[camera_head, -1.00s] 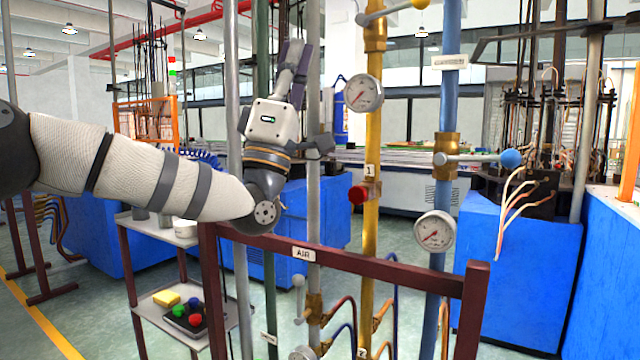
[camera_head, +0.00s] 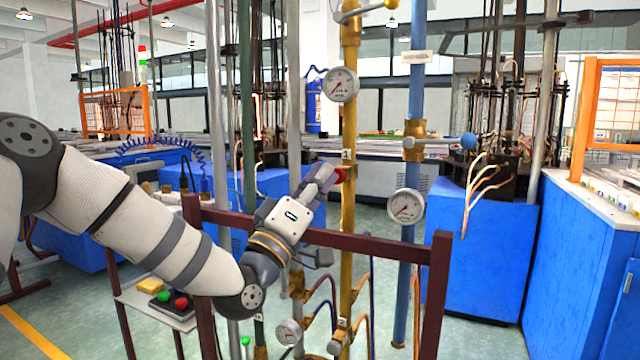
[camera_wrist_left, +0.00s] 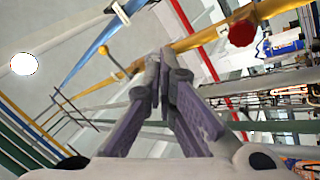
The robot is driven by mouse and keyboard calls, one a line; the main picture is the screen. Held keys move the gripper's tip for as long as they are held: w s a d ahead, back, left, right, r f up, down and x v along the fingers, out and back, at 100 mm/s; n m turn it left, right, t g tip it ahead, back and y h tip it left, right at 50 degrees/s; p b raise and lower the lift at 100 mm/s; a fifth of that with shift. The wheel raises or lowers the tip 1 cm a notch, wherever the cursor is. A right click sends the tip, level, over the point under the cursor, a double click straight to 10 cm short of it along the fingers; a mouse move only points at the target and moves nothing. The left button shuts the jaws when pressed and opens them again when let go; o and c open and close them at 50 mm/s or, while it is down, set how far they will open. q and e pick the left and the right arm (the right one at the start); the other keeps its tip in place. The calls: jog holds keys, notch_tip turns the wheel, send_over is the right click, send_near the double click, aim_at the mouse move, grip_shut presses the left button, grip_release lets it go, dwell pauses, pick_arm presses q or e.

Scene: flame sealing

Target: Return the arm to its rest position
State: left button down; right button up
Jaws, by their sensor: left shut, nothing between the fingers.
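My left arm comes in from the left in the head view. Its gripper (camera_head: 322,181) is in front of the pipe rack, close to the red knob (camera_head: 338,174) on the yellow pipe (camera_head: 348,120). In the left wrist view the two purple-grey fingers (camera_wrist_left: 165,75) meet at their tips, with nothing between them. There the red knob (camera_wrist_left: 242,33) shows to the upper right, apart from the fingers. My right gripper is not seen.
The dark red rack frame (camera_head: 330,240) stands right by the arm. A blue pipe (camera_head: 411,140) with a gauge (camera_head: 406,206) is to the right. A small shelf (camera_head: 165,312) with a yellow block and coloured buttons is below left. Blue machines (camera_head: 480,265) stand behind.

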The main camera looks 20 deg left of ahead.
pick_arm(q)
jog(key=shift+d+f, duration=0.1)
jog(key=shift+f, duration=0.25)
